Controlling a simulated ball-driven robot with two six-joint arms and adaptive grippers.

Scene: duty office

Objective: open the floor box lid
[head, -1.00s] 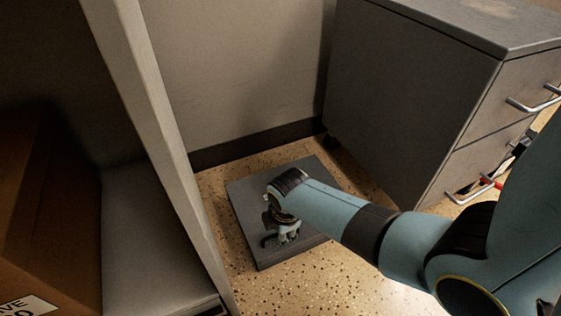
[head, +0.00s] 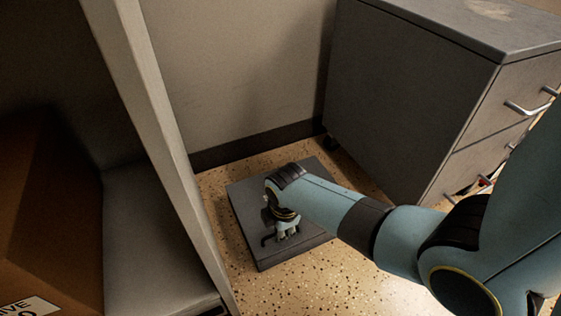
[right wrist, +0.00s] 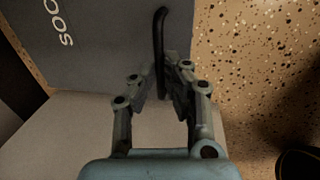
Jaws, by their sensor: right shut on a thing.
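The floor box lid (head: 247,208) is a flat dark grey square on the speckled floor, lying flat as far as I can see. In the right wrist view, the lid (right wrist: 105,50) carries pale lettering and a thin black bar handle (right wrist: 159,30). In the head view the handle (head: 267,240) shows near the lid's front left edge. My right gripper (head: 281,236) reaches down onto it; in the wrist view its fingers (right wrist: 164,88) are closed around the handle's near end. My arm hides part of the lid. My left gripper is not in view.
A grey drawer cabinet (head: 420,90) stands right of the lid. A pale upright panel (head: 150,130) and a shelf with a brown cardboard box (head: 45,210) are on the left. A wall with dark skirting (head: 255,144) closes off the back. Open floor (head: 330,285) lies in front.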

